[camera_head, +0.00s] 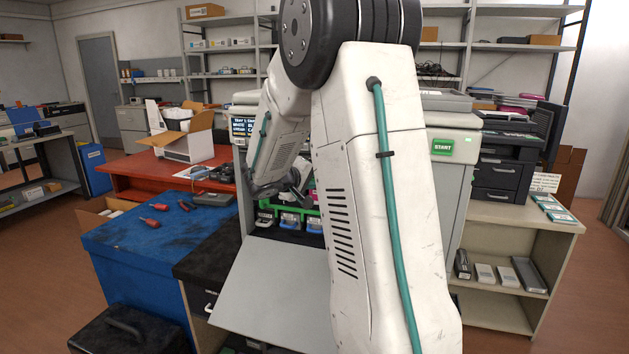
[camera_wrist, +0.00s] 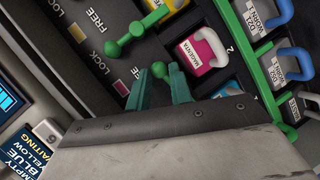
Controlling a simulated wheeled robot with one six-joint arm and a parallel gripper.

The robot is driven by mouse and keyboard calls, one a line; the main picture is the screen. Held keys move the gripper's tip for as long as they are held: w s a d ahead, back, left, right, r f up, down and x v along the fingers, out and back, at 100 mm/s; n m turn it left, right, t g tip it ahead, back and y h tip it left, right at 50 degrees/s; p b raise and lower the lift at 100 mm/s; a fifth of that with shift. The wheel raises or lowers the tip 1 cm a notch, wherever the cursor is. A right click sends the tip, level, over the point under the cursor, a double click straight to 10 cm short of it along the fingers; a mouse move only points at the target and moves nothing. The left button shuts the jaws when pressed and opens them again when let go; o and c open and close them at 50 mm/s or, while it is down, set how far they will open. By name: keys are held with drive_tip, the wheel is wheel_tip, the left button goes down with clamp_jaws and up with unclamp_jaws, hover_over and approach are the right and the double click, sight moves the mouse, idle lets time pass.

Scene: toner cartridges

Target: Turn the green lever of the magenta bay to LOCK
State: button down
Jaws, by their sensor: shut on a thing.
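In the wrist view, the magenta cartridge (camera_wrist: 199,55) with a white handle sits in its bay beside a dark panel. A magenta square (camera_wrist: 121,88) and the word LOCK mark the panel next to it. The round green knob (camera_wrist: 159,69) of the magenta lever is between the teal fingertips of my gripper (camera_wrist: 162,84), which is shut on it. The rest of that lever is hidden by the fingers, so its exact angle is unclear. In the head view my gripper (camera_head: 284,190) is at the open printer front, partly hidden by my arm.
Another green lever (camera_wrist: 137,28) stands beside the yellow square, its knob near LOCK. Blue-handled cartridges (camera_wrist: 287,63) sit behind a green rail (camera_wrist: 273,75) at right. The printer's grey front flap (camera_head: 270,285) hangs open. A blue-topped bench (camera_head: 130,240) stands to the left.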

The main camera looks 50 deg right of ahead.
drive_tip(key=shift+w+r, duration=0.1)
drive_tip(key=shift+w+a+r+n+h, duration=0.25)
drive_tip(key=shift+w+n+h, duration=0.6)
drive_tip(key=shift+n, duration=1.55)
drive_tip(key=shift+w+a+r+n+h, duration=0.15)
drive_tip(key=shift+w+a+n+h, duration=0.15)
drive_tip(key=shift+n+h, duration=1.6)
drive_tip(key=shift+w+a+r+n+h, duration=0.2)
drive_tip(key=shift+w+n+h, duration=0.35)
drive_tip(key=shift+n, duration=2.35)
drive_tip(key=c, duration=1.3)
unclamp_jaws()
drive_tip(key=shift+f, duration=0.1)
